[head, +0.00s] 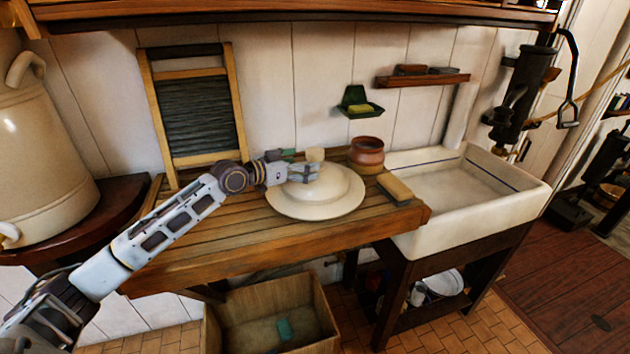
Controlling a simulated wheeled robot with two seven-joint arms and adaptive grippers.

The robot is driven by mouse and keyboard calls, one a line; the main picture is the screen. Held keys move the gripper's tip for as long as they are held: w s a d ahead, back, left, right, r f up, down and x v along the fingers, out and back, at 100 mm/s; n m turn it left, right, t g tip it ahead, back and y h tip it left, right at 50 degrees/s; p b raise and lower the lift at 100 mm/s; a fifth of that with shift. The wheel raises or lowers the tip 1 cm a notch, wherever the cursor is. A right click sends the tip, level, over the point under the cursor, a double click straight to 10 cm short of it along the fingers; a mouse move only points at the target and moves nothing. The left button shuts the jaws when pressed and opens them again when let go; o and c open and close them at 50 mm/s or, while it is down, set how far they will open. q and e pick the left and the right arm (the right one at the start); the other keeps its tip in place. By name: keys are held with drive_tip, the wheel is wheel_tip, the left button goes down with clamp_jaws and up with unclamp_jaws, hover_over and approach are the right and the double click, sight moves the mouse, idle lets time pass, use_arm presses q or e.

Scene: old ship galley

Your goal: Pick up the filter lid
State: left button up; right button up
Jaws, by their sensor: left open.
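The filter lid (315,197) is a wide cream disc with a raised dome and a pale knob (315,154) on top. It lies on the slatted wooden drainboard (215,235), left of the sink. My left gripper (316,172) reaches in from the left at the height of the knob. Its fingers are open beside or around the knob; I cannot tell whether they touch it. Part of the dome is hidden behind the gripper. My right gripper is not in view.
A brown pot (367,153) and a brush or block (395,188) stand close right of the lid. A washboard (197,110) leans on the wall behind my arm. A large cream vessel (40,155) is at left, the white sink (440,225) at right. A wooden crate (245,305) is below.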

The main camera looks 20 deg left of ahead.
sight(315, 161)
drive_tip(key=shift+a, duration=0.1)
use_arm(q)
drive_tip(key=shift+p+x, duration=0.5)
drive_tip(key=shift+x, duration=2.1)
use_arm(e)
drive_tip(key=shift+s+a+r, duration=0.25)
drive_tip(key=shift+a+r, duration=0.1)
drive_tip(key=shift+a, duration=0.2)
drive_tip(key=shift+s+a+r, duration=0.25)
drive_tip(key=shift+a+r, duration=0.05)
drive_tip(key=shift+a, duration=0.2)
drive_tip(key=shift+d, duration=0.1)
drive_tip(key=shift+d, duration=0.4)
